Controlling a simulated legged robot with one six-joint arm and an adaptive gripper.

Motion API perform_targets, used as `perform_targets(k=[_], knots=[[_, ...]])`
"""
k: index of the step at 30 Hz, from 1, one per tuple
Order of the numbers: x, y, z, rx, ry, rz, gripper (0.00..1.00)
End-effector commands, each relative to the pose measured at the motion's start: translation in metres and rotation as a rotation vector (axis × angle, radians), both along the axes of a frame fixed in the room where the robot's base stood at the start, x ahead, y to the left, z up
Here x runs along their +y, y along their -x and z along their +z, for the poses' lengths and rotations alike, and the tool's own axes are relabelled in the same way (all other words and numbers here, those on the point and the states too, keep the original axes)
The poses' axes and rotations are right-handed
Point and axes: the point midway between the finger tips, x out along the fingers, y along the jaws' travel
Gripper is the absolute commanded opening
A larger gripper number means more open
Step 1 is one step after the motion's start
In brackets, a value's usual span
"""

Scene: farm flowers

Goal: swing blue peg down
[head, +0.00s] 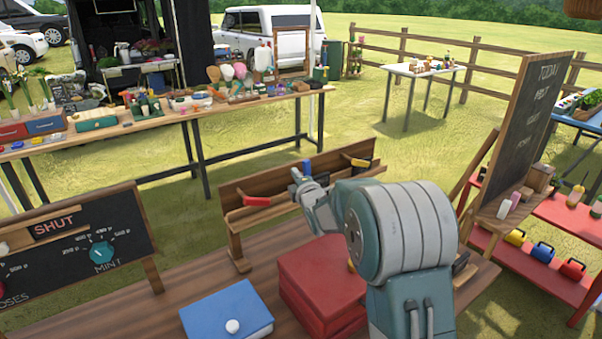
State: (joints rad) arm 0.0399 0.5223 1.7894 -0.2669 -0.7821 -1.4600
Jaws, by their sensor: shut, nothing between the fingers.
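The blue peg (307,167) stands upright at the wooden rack (236,222), near the middle of its length. Its lower part is hidden behind my gripper. My gripper (295,176) is shut and empty, with its tips just left of the blue peg; I cannot tell whether they touch it. A red peg (257,201) lies level on the rack to the left. A yellow peg (360,163) lies level on the rack to the right.
A blue box (228,312) with a white knob and a red box (318,285) stand on the wooden table in front of the rack. A SHUT board (90,250) stands left and a tall chalkboard (520,135) right. Grass lies behind the rack.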

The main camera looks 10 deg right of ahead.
Motion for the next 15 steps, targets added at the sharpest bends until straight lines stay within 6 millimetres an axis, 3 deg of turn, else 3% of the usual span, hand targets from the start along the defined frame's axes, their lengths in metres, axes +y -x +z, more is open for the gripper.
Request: perform_targets(k=[5, 15], knots=[[-0.015, -0.006, 0.001, 0.001, 0.001, 0.0, 0.0], [-0.016, -0.007, 0.001, 0.001, 0.0, 0.002, 0.0]])
